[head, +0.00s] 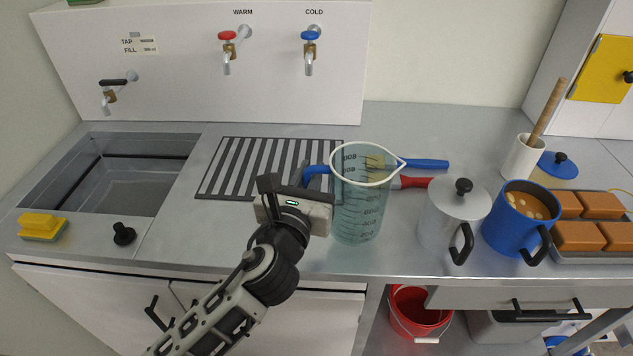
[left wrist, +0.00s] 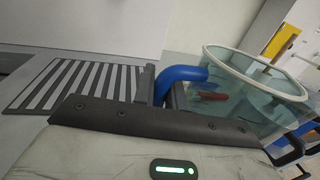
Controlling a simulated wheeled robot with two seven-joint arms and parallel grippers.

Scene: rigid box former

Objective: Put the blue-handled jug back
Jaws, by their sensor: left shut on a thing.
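The blue-handled jug (head: 358,212) is a clear, graduated measuring jug with a white rim, near the middle of the counter in the head view. Its blue handle (head: 316,170) points left. My left gripper (head: 305,184) is shut on that handle. In the left wrist view the blue handle (left wrist: 181,75) sits between the two fingers (left wrist: 160,88), and the jug's clear body (left wrist: 250,90) is to the right. The jug looks upright; I cannot tell whether its base touches the counter. My right gripper is not in view.
A striped drain mat (head: 262,168) lies left of the jug, beside the sink (head: 110,185). Blue-handled (head: 428,163) and red-handled (head: 412,182) brushes lie behind it. A lidded metal pot (head: 452,220) and a blue pot (head: 515,232) stand right. Taps (head: 228,50) are on the back panel.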

